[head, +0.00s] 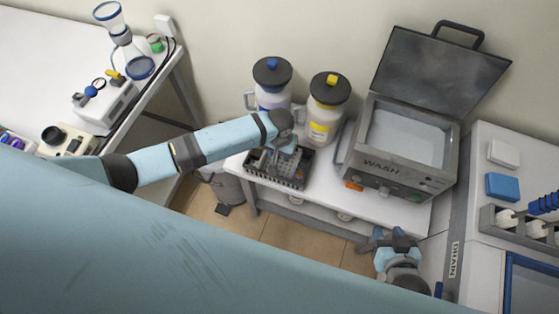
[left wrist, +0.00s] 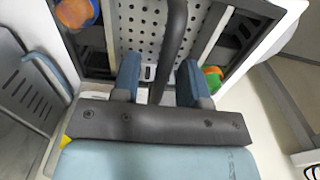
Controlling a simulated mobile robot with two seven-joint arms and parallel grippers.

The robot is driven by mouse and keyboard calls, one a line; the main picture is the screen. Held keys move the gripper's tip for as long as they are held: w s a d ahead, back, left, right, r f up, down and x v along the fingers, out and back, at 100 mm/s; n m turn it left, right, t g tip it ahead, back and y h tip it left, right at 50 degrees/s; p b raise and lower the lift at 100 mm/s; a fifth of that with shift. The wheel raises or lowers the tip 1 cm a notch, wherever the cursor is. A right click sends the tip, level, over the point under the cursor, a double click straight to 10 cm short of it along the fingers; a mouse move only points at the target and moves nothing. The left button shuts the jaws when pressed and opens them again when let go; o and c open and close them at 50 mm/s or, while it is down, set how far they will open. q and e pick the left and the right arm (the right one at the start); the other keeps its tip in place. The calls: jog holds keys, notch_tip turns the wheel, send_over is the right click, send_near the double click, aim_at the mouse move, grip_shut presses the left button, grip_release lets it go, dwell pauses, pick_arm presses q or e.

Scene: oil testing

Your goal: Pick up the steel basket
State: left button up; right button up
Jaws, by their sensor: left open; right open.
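The steel basket (head: 279,163) stands in a dark tray (head: 262,177) on the white table, partly hidden under my left gripper (head: 284,150). In the left wrist view the perforated metal of the basket (left wrist: 143,32) fills the top middle, with a dark bar-like handle rising over it. My left gripper (left wrist: 159,75) is open, with its two blue fingers on either side of this handle. I cannot tell whether either finger touches it. My right gripper (head: 392,238) is open and empty, low in front of the table, away from the basket.
Two lidded bottles, one with a blue cap (head: 271,80) and one with a yellow cap (head: 328,95), stand behind the tray. The open wash machine (head: 400,140) stands to its right. A grey bin (head: 228,188) is on the floor at the left.

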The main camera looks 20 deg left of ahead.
pick_arm(q)
jog(key=shift+f, duration=0.15)
grip_shut()
dwell(0.4)
